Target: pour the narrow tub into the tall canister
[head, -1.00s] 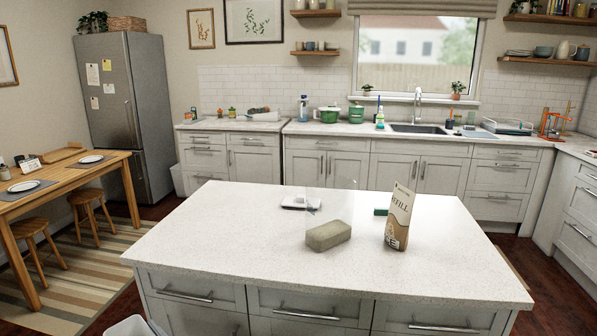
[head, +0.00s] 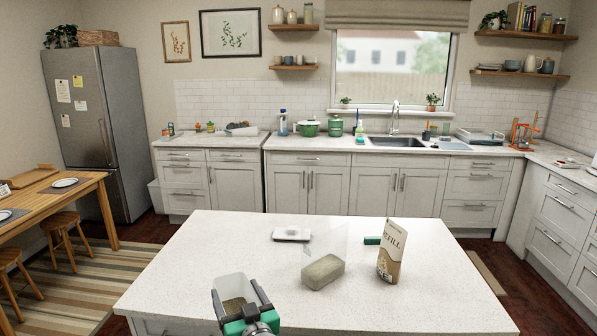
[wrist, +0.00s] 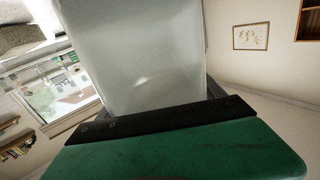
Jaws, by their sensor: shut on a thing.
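My gripper (head: 241,308) is shut on a narrow translucent tub (head: 232,283) at the near left part of the island. The tub looks roughly upright, with brownish grainy contents low inside. In the wrist view its pale frosted wall (wrist: 135,60) fills the middle, above the green and black gripper parts. A clear, tall box-like container, apparently the tall canister (head: 338,240), stands on the island to the right of and beyond my gripper. A beige grainy layer fills its bottom. The tub is apart from it.
A refill carton (head: 392,250) stands right of the clear container. A small white device (head: 291,234) and a green item (head: 372,240) lie behind it. The island top (head: 180,265) is bare at left and front right. Back counters hold pots and a sink.

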